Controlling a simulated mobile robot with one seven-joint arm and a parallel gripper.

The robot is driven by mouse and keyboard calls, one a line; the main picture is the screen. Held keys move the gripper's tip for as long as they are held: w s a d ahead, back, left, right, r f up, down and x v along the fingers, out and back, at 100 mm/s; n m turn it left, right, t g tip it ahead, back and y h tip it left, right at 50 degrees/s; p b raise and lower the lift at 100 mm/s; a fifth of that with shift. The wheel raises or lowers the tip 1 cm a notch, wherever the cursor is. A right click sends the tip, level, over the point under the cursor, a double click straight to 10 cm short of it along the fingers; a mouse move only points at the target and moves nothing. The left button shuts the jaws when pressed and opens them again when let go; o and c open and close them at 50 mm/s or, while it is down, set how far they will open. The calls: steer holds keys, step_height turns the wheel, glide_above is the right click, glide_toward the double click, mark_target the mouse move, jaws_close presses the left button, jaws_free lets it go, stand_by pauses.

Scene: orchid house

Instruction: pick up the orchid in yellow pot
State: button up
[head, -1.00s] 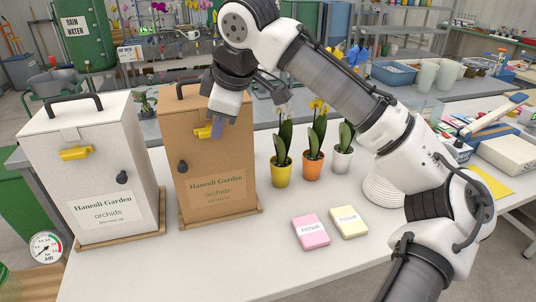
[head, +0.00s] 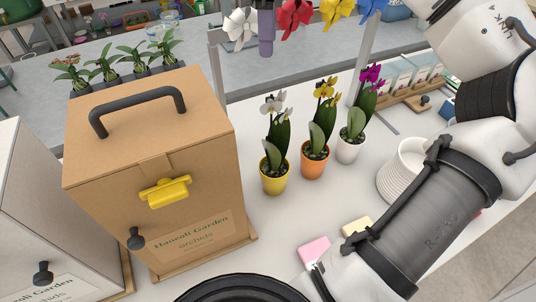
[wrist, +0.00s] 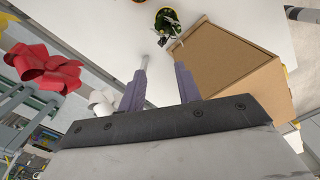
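The orchid in the yellow pot (head: 275,178) stands upright on the white table, just right of the brown box, with pale whitish blooms. In the wrist view a plant with green leaves and white blooms, apparently this orchid (wrist: 168,20), shows at the top edge beyond my fingertips. My gripper (wrist: 160,80) has its two purple fingers apart with nothing held between them. In the head view only a purple finger (head: 266,35) shows at the top, above and behind the orchid; the rest is out of frame. Fingers and pot are apart.
An orange pot (head: 315,162) with a yellow orchid and a white pot (head: 348,150) with a magenta orchid stand close at the right. The brown box (head: 150,150) stands close at the left. Coloured bows, including a red one (head: 295,17), hang behind.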

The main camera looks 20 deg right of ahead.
mark_target(271, 104)
steer(key=f, duration=0.8)
steer(key=s+f+p, duration=0.1)
steer(key=f, duration=0.4)
steer(key=shift+s+d, duration=0.1)
steer(key=shift+d, duration=0.15)
steer(key=shift+f, duration=0.35)
steer(key=shift+c, duration=0.3)
jaws_close()
stand_by(0.4)
